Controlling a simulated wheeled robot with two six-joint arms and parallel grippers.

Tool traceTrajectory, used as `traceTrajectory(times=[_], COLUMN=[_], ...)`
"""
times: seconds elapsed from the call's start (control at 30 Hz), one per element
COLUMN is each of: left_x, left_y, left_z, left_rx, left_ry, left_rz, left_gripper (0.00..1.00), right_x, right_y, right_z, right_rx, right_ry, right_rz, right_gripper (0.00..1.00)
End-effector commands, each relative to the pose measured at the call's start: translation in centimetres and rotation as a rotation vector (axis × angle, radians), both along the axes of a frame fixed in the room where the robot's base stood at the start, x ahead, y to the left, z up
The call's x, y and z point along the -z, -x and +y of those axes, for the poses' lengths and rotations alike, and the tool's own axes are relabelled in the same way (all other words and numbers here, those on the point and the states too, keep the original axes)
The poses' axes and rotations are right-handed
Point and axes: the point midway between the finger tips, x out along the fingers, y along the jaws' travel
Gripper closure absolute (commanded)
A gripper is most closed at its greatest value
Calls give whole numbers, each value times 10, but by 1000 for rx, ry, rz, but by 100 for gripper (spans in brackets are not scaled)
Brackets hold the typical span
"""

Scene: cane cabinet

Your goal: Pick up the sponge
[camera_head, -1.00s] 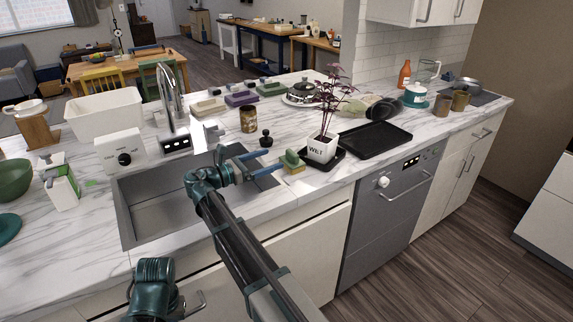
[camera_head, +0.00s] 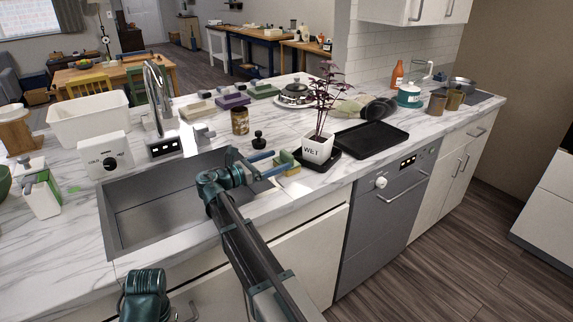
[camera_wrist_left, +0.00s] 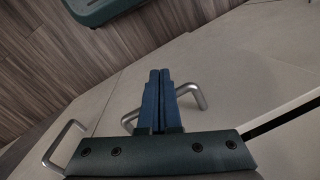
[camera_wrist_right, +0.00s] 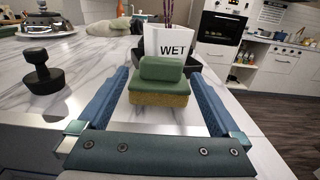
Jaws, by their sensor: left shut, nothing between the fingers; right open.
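The sponge (camera_head: 284,165), green on top and yellow below, stands on the counter by the sink's right edge. In the right wrist view the sponge (camera_wrist_right: 160,85) lies ahead, between the lines of the two blue fingers. My right gripper (camera_head: 269,163) is open and empty, its fingers pointing at the sponge; a slight gap or contact at the sides cannot be told. My left gripper (camera_wrist_left: 157,85) is shut and empty, low in front of the cabinet doors; in the head view only part of the left arm shows at the bottom.
A white pot marked WET (camera_head: 318,149) with a purple plant stands on a black tray just behind the sponge. A black knob-topped tool (camera_wrist_right: 41,75) stands to the left. The sink (camera_head: 160,205) lies left of the sponge. A black tray (camera_head: 371,139) is to the right.

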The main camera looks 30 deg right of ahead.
Motion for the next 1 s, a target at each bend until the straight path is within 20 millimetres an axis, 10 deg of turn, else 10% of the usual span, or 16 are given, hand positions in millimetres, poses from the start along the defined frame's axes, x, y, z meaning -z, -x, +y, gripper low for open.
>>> traceTrajectory(times=[1.0], left_x=[0], left_y=[0], left_z=[0], left_rx=[0], left_ry=[0], left_rz=[0], left_gripper=[100], right_x=[0], right_y=[-5], right_z=[-76], right_rx=[-1], right_ry=[0], right_rz=[0], right_gripper=[0])
